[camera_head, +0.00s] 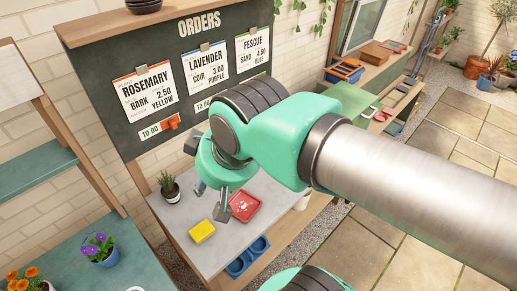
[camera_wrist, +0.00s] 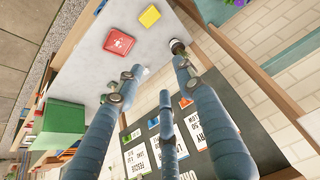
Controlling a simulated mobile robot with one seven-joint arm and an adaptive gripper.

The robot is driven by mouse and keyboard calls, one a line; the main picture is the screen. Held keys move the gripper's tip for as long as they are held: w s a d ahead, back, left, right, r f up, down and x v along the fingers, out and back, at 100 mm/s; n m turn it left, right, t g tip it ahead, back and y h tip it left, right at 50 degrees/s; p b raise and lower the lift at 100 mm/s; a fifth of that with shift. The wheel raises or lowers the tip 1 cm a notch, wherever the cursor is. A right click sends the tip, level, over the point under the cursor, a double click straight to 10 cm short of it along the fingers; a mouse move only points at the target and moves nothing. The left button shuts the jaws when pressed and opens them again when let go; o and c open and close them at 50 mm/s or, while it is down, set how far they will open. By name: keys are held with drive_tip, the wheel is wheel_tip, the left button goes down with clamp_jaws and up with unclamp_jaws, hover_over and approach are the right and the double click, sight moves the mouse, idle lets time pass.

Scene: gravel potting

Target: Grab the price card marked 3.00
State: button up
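No separate price card marked 3.00 can be made out. The figure 3.00 shows on the Lavender order sheet (camera_head: 205,69), the middle one pinned on the dark orders board (camera_head: 165,63). That sheet also shows in the wrist view (camera_wrist: 169,149), partly hidden by a finger. My gripper (camera_head: 212,199) is above the grey worktop, in front of the board. In the wrist view my gripper (camera_wrist: 155,77) has its blue fingers spread apart, with nothing between the tips.
On the worktop (camera_head: 175,222) are a yellow block (camera_head: 202,231), a red item with a white mark (camera_head: 244,206) and a small potted plant (camera_head: 170,189). A teal shelf (camera_head: 66,262) with flowers stands left.

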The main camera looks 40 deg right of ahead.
drive_tip(key=w+d+n+g, duration=0.1)
drive_tip(key=w+d+n, duration=0.1)
drive_tip(key=w+d, duration=0.35)
drive_tip(key=w+d+n+g, duration=0.1)
drive_tip(key=w+d+n, duration=0.15)
drive_tip(key=w, duration=0.55)
drive_tip(key=w+d+f+n+g+h+b, duration=0.1)
drive_tip(key=w+d+f+n, duration=0.45)
drive_tip(key=w+d, duration=0.7)
drive_tip(key=w+d+f+n+g, duration=0.1)
drive_tip(key=w+d+f+n, duration=0.1)
drive_tip(key=d+f, duration=0.6)
drive_tip(key=w+d+f+n, duration=0.2)
drive_tip(key=d+f, duration=0.6)
drive_tip(key=d, duration=0.2)
drive_tip(key=w+d+f+n+g+y+b, duration=0.1)
drive_tip(key=w+d+f+n, duration=0.1)
drive_tip(key=d+f, duration=0.7)
drive_tip(key=shift+w+d+f+g, duration=0.1)
drive_tip(key=shift+w+d+g, duration=0.1)
drive_tip(key=shift+g, duration=0.1)
drive_tip(key=shift+d+f+n, duration=0.25)
drive_tip(key=shift+n, duration=0.05)
drive_tip(key=shift+s, duration=0.1)
drive_tip(key=shift+f, duration=0.1)
drive_tip(key=shift+a+f+b, duration=0.1)
drive_tip(key=shift+f+b, duration=0.55)
drive_tip(key=shift+f, duration=3.55)
